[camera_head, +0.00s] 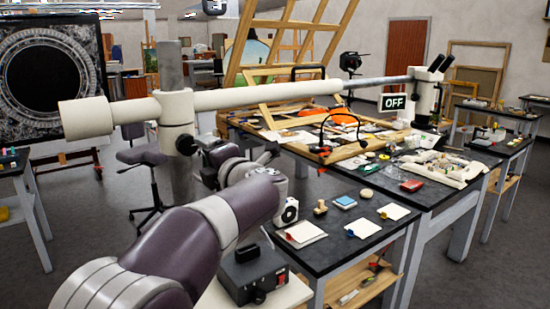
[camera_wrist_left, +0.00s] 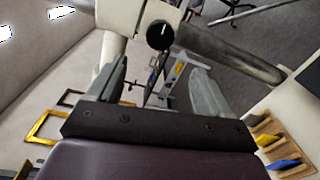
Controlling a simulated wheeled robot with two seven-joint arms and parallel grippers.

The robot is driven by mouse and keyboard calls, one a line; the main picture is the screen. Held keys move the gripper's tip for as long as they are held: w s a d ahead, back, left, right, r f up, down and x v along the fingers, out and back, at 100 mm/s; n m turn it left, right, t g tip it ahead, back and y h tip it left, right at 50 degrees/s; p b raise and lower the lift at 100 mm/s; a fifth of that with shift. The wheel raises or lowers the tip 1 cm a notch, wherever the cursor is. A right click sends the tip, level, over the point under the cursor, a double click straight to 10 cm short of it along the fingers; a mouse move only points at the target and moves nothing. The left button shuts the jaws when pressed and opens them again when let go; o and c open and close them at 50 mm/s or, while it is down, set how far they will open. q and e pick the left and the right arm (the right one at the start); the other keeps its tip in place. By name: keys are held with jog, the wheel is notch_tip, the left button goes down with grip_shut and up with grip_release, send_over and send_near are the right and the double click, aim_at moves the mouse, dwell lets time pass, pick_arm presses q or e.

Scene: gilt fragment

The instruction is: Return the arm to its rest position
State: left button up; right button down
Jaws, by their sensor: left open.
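My left arm (camera_head: 235,205) comes in from the lower left of the head view, raised and bent, with its wrist close to the microscope stand's post. My left gripper (camera_wrist_left: 158,82) shows in the left wrist view with its two grey fingers spread apart and nothing between them. In the head view its fingers are mostly hidden by the wrist. The black knob of the stand (camera_wrist_left: 160,35) lies just beyond the fingers. I cannot tell whether they touch it. My right gripper is not in view.
A microscope stand's white boom (camera_head: 260,98) crosses above the workbench (camera_head: 345,245), with its post (camera_head: 172,75) beside my wrist. Cards, a blue pad and a small stamp lie on the bench. A black control box (camera_head: 252,275) sits below my wrist. Open floor (camera_head: 110,210) lies left.

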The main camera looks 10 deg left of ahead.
pick_arm(q)
jog(key=w+d+f+m+t+h, duration=0.45)
jog(key=d+f+m+h, duration=0.45)
jog(key=m, duration=0.5)
jog(key=s+d+f+m+g+h, duration=0.3)
jog(key=f+m, duration=0.2)
jog(key=f, duration=0.1)
jog(key=s+d+f+m+g+h, duration=0.2)
jog(key=s+d+f+m, duration=0.15)
jog(key=f, duration=0.35)
jog(key=s+a+f+m+g, duration=0.1)
jog(key=s+f+m+g, duration=0.1)
jog(key=s, duration=0.6)
jog(key=s+a+f+m+g, duration=0.2)
jog(key=s+f+m+g, duration=0.1)
jog(key=s+f, duration=0.4)
jog(key=s+a+f+m+g+p, duration=0.1)
jog(key=s+f+m+g, duration=0.2)
jog(key=s, duration=0.6)
notch_tip(320, 180, down, 2)
jog(key=shift+s+a+f+g+y, duration=0.15)
jog(key=shift+a+f+g+y, duration=0.2)
jog(key=shift+g, duration=0.4)
